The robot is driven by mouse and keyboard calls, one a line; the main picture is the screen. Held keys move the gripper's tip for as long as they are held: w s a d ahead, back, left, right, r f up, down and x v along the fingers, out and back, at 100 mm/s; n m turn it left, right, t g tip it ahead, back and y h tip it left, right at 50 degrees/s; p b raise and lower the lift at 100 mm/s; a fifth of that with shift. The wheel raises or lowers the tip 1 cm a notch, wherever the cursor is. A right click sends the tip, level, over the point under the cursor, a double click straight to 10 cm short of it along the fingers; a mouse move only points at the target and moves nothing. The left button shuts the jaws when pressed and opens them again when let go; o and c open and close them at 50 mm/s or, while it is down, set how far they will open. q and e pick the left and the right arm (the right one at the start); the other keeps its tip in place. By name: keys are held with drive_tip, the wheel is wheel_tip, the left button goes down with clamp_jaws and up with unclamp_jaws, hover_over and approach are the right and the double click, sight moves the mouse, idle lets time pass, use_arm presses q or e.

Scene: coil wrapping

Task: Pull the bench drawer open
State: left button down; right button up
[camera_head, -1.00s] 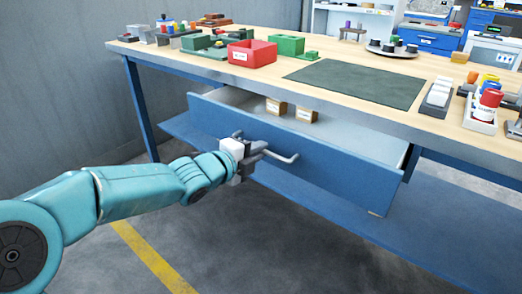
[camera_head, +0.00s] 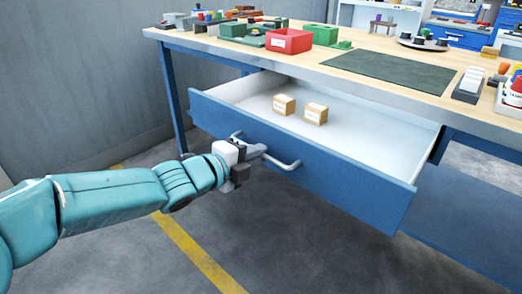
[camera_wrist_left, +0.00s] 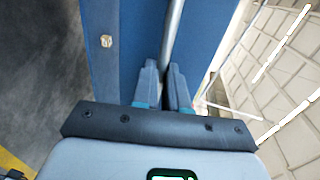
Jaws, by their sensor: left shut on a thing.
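The blue bench drawer (camera_head: 330,172) stands well out from under the bench top, its light grey inside showing. Its grey bar handle (camera_head: 285,164) runs across the drawer front. My left gripper (camera_head: 254,151) is shut on the handle near its left part. In the left wrist view the two fingers (camera_wrist_left: 162,88) close around the handle bar (camera_wrist_left: 173,35), with the blue drawer front (camera_wrist_left: 120,45) behind. Two small labelled cardboard boxes, one on the left (camera_head: 284,104) and one on the right (camera_head: 316,114), sit inside the drawer. My right gripper is not seen.
The wooden bench top (camera_head: 300,70) holds a red bin (camera_head: 289,41), a green bin (camera_head: 322,34), a dark green mat (camera_head: 393,71) and several small items. A blue bench leg (camera_head: 173,100) stands at the left. The floor (camera_head: 300,245) before the drawer is clear.

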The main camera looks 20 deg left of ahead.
use_arm(q)
drive_tip(key=shift+s+a, duration=0.2)
drive_tip(key=shift+s, duration=0.25)
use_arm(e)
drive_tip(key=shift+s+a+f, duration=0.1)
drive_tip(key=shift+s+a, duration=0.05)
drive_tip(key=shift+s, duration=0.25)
use_arm(q)
drive_tip(key=c, duration=1.2)
unclamp_jaws()
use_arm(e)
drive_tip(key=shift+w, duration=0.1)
use_arm(q)
drive_tip(key=p+v, duration=0.5)
drive_tip(key=v, duration=1.1)
drive_tip(key=shift+s+p, duration=0.15)
drive_tip(key=shift+p, duration=0.25)
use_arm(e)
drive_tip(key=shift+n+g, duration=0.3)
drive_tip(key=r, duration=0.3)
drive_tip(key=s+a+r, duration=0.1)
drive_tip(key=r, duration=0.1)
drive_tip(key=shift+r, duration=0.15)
